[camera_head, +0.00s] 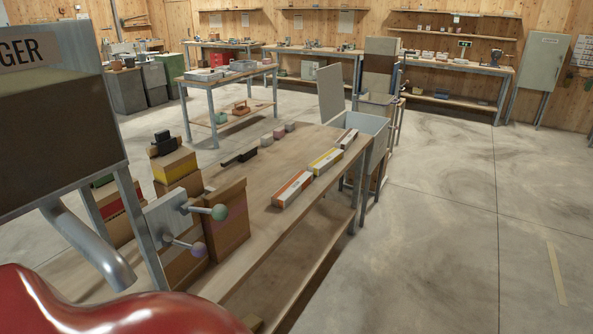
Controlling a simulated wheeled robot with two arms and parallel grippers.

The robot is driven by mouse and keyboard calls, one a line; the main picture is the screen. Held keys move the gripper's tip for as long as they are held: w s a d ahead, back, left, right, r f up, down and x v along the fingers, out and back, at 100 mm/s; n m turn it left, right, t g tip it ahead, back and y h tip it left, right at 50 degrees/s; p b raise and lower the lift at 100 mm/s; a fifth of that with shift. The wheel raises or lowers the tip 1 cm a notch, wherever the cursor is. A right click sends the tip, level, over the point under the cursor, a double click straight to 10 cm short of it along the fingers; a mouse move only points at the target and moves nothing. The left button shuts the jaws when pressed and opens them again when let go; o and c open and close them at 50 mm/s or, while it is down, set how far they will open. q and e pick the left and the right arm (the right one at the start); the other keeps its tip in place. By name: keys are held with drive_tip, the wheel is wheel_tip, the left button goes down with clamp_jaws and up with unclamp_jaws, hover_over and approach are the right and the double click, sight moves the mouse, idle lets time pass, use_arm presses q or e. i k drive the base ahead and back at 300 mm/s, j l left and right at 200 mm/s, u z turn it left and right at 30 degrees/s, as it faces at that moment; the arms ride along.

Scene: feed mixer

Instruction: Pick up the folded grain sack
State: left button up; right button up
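I cannot make out a folded grain sack anywhere in the head view. Neither of my grippers is in view. The nearest wooden workbench (262,190) runs from the lower left to the middle, with boxes and small items on it. Three long boxes with white, yellow and orange-red markings lie along its right side: a near one (292,190), a middle one (327,161) and a far one (347,138). The machine and the cartons at the left hide part of the bench.
A grey machine housing (60,110) lettered "GER" fills the left edge. Open concrete floor (450,220) lies to the right.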

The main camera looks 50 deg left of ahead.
sight(282, 198)
drive_tip(key=i+u, duration=0.25)
drive_tip(key=i, duration=0.3)
drive_tip(key=i+u, duration=0.25)
drive_tip(key=i, duration=0.25)
drive_tip(key=i+l+u, duration=0.3)
drive_tip(key=i, duration=0.2)
